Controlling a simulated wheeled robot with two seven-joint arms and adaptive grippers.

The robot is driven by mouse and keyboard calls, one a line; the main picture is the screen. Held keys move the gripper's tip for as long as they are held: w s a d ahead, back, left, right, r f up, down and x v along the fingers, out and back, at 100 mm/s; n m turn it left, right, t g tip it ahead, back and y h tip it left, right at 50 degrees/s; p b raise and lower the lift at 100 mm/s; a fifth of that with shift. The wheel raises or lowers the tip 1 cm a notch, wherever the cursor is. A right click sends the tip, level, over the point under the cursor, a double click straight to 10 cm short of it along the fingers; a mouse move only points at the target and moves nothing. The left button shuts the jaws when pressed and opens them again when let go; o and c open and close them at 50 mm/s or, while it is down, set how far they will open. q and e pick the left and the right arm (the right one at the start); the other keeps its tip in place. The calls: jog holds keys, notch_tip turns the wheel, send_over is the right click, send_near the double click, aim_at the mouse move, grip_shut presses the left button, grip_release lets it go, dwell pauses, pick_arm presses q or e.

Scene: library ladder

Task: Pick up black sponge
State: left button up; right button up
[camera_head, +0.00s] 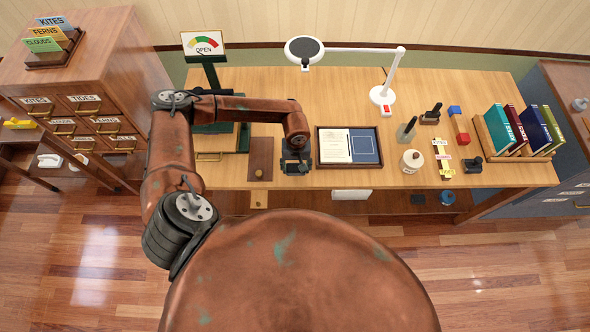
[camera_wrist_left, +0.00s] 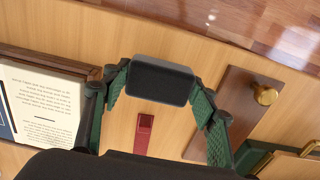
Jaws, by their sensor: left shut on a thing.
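The black sponge (camera_wrist_left: 160,82) shows in the left wrist view as a dark grey-black block between the green-padded fingers of my left gripper (camera_wrist_left: 158,92). The fingers are shut on its two sides. In the head view my left gripper (camera_head: 295,163) points down over the front part of the desk, between a brown board and a framed tray. There the sponge cannot be told apart from the dark gripper. I cannot tell whether the sponge is clear of the desk top. My right gripper is not in view.
The wooden desk (camera_head: 440,90) holds a brown board with a brass knob (camera_head: 261,158), a framed tray with a paper (camera_head: 350,130), a white lamp (camera_head: 381,95) and books (camera_head: 520,130). A small red piece (camera_wrist_left: 143,135) lies near the gripper. A drawer cabinet (camera_head: 115,60) stands left.

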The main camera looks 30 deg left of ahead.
pick_arm(q)
jog(key=s+d+r+b, duration=0.1)
jog(key=s+d+r, duration=0.4)
jog(key=s+r, duration=0.6)
jog(key=shift+s+d+b, duration=0.35)
jog(key=shift+s+d, duration=0.05)
jog(key=shift+s, duration=0.5)
